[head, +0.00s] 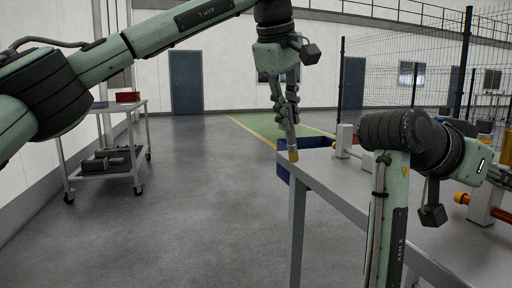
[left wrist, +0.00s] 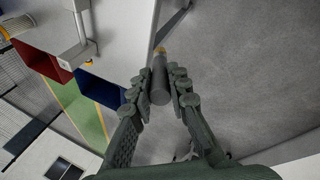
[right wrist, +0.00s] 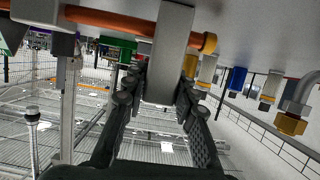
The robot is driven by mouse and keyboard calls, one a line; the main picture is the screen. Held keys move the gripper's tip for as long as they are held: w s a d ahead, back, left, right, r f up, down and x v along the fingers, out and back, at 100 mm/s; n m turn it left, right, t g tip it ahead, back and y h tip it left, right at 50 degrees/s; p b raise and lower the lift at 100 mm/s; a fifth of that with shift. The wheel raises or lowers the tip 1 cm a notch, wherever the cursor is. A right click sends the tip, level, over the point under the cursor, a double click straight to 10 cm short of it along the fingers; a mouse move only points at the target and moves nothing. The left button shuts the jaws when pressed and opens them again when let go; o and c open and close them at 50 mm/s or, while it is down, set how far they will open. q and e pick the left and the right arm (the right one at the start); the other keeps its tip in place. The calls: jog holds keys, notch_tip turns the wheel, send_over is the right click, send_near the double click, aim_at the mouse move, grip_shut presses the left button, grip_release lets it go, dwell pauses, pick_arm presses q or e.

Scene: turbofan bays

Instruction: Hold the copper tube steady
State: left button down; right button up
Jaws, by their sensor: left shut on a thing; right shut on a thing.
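The orange-copper tube (right wrist: 110,20) runs across the top of the right wrist view and meets a grey upright block (right wrist: 168,50). In the head view the tube (head: 462,198) and block (head: 487,200) are at the right edge; my right fingers are hidden there. My left gripper (head: 287,108) is shut on a grey cylinder with a brass tip (head: 293,155), pointing down near the bench corner. The cylinder (left wrist: 159,82) also shows in the left wrist view.
The grey bench (head: 330,185) fills the right, with a blue bin (head: 318,142) at its far end. A hooked grey pipe with a brass nut (right wrist: 291,124) is on the bench. A cart (head: 105,165) with a red bin stands left. Open floor lies between.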

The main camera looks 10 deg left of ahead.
pick_arm(q)
jog(key=s+d+r+m+g+h, duration=0.15)
jog(key=s+d+r+m, duration=0.35)
jog(key=s+d, duration=0.6)
jog(key=s+d+r+m+g+h, duration=0.15)
jog(key=s+d+r+m, duration=0.3)
jog(key=s+d, duration=0.7)
jog(key=s+d+f+h, duration=0.1)
jog(key=s+d+f, duration=0.1)
jog(key=s+d, duration=0.5)
jog(key=shift+t, duration=0.5)
jog(key=shift+w+d+f, duration=0.1)
jog(key=shift+d+f, duration=0.1)
jog(key=shift+f, duration=0.55)
jog(key=shift+w+d+f, duration=0.1)
jog(key=shift+d+f, duration=0.1)
jog(key=shift+f, duration=0.55)
jog(key=shift+w+d+f, duration=0.1)
jog(key=shift+d+f, duration=0.1)
jog(key=shift+f, duration=0.55)
